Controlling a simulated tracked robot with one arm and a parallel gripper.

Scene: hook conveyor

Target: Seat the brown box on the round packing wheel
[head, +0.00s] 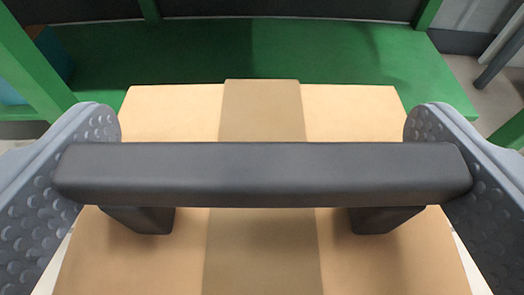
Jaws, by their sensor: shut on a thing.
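The brown box (360,115) fills the lower middle of the head view, with a darker tape strip (262,110) down its centre. A dark grey bar handle (262,175) stands on its top on two short posts. My gripper (262,180) has one textured grey finger at each end of the handle and is shut on it. The box's underside and what lies beneath it are hidden. I cannot identify the round packing wheel in this view.
A green surface with a green frame (350,50) lies beyond the box. A blue object (58,55) shows at the upper left behind a green post. Grey floor and a dark grey bar (502,60) show at the upper right.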

